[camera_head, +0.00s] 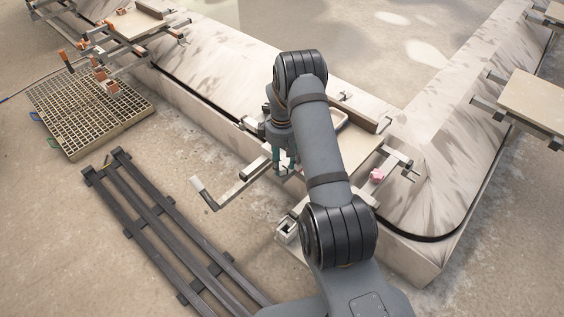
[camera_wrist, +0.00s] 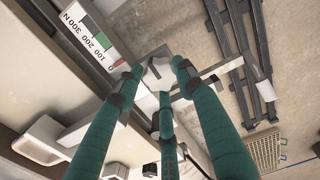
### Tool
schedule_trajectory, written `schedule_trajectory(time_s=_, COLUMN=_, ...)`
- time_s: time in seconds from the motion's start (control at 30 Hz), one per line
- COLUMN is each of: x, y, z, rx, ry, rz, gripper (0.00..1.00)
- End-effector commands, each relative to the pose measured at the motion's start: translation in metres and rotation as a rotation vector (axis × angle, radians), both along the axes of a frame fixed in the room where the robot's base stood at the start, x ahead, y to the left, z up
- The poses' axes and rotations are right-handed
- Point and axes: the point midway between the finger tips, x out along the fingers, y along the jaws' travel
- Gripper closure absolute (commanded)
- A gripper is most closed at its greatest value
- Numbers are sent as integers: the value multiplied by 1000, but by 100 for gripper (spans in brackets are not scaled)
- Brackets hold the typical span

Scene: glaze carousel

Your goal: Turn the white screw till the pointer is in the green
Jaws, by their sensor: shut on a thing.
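In the wrist view, the white screw (camera_wrist: 157,74) has a faceted head with a dark slot or bar across it. My gripper (camera_wrist: 156,78) has green fingers with dark tips, shut around the screw head. A white scale (camera_wrist: 90,38) marked from 0 to 300 N lies to the upper left of the screw. It has a green band and a small red mark near 0. I cannot make out the pointer clearly. In the head view, my gripper (camera_head: 284,163) is low beside the carousel's edge, partly behind my arm, and the screw cannot be made out.
A pale carousel track (camera_head: 215,70) runs behind my arm and bends at the right. A grated crate (camera_head: 88,110) and dark floor rails (camera_head: 165,235) lie to the left. A metal bar with a pale end plate (camera_head: 203,192) juts out left of my gripper. A pink object (camera_head: 377,175) sits at right.

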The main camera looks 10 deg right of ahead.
Motion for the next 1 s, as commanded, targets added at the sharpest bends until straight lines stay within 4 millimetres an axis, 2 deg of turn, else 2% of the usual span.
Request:
schedule_trajectory(time_s=0.37, x=2, y=2, z=-1, rx=2, ry=-4, rz=-173, gripper=89)
schedule_trajectory(time_s=1.0, x=4, y=1, z=-1, rx=4, ry=-8, rz=-771, gripper=89)
